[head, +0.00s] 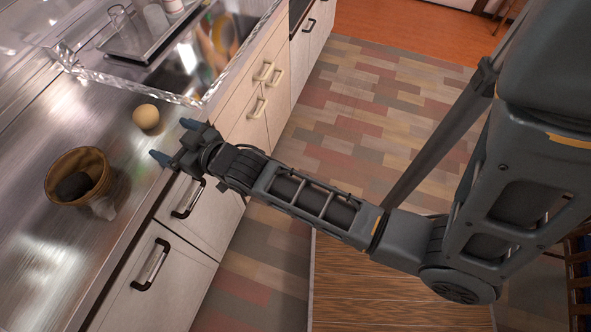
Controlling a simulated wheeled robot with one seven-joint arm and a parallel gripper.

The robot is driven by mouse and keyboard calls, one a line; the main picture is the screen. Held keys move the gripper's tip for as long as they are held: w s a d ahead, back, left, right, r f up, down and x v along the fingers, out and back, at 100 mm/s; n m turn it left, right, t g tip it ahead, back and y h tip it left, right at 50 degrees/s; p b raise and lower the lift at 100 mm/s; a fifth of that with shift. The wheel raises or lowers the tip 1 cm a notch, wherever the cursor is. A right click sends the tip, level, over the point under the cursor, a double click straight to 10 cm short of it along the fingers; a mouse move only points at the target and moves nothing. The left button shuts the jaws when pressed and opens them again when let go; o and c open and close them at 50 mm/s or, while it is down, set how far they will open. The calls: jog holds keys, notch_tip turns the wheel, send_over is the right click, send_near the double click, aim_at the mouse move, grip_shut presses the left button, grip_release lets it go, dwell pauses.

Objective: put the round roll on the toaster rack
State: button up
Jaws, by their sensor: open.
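The round roll (146,117) is a small tan ball on the metal counter, near the clear-edged glossy structure. My gripper (172,141) is at the counter's front edge, just right of and nearer than the roll. Its two blue-tipped fingers are spread apart and point toward the roll, with nothing between them. The roll lies a little beyond the fingertips and looks apart from them. I cannot make out a toaster rack in this view.
A brown bowl (54,181) holding a dark object stands on the counter, with a small clear item (104,207) beside it. A tray (128,51) with glasses is at the back. Drawer handles (188,198) line the counter front.

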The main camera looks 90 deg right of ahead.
jog(key=s+a+r+n+y, duration=0.1)
jog(key=s+a+y, duration=0.1)
jog(key=s+a, duration=0.7)
jog(key=s+a+r+n+y, duration=0.2)
jog(key=s+r, duration=0.4)
jog(key=s, duration=0.3)
jog(key=s+a+r+n+y, duration=0.2)
jog(key=s+a+r, duration=0.2)
jog(key=s+r, duration=0.3)
jog(key=s, duration=0.3)
jog(key=shift+a+t+y, duration=0.3)
jog(key=shift+a+t, duration=0.05)
jog(key=shift+t, duration=0.05)
jog(key=shift+o, duration=0.3)
jog(key=shift+s+r, duration=0.25)
jog(key=shift+r, duration=0.15)
